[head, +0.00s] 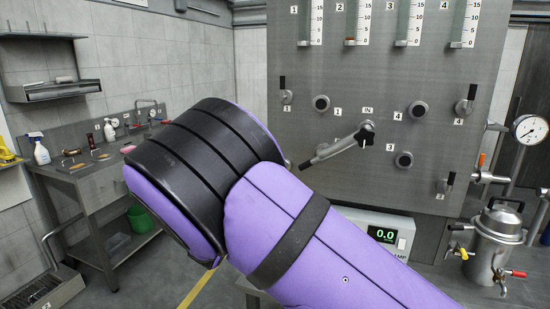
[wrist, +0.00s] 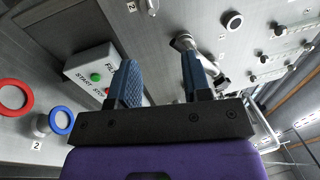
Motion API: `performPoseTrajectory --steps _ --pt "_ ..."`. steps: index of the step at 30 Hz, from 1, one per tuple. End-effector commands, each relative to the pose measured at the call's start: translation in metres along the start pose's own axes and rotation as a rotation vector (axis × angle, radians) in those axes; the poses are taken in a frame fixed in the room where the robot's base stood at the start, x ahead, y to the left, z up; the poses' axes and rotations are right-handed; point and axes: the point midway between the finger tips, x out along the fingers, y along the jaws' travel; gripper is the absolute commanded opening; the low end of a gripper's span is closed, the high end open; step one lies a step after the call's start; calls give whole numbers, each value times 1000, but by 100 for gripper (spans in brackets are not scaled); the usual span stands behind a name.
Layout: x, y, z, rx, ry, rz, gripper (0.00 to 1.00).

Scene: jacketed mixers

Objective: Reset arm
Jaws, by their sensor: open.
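My gripper (wrist: 160,82) shows in the wrist view with its two blue fingers spread apart and nothing between them. A grey panel lies beyond the fingers, and a metal lever (wrist: 189,47) shows just past the right finger. In the head view my purple and black arm crosses the middle of the picture and hides my gripper. The lever also shows there (head: 338,148), under the label IN, to the right of my arm.
The panel (head: 390,110) carries sight tubes, knobs and small valves. A display box (head: 386,235) reads 0.0. A steel vessel (head: 494,245) and a gauge (head: 531,129) stand at right. A sink bench (head: 95,165) stands at left. The wrist view shows a START/STOP box (wrist: 92,70).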

Motion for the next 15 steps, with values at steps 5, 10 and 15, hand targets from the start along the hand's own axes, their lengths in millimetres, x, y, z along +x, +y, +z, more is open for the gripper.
performPoseTrajectory --steps 5,10,15 --pt "14 -10 -21 85 70 36 44" --pt "31 -22 -49 200 166 79 44" --pt "50 -39 -91 364 304 123 44"
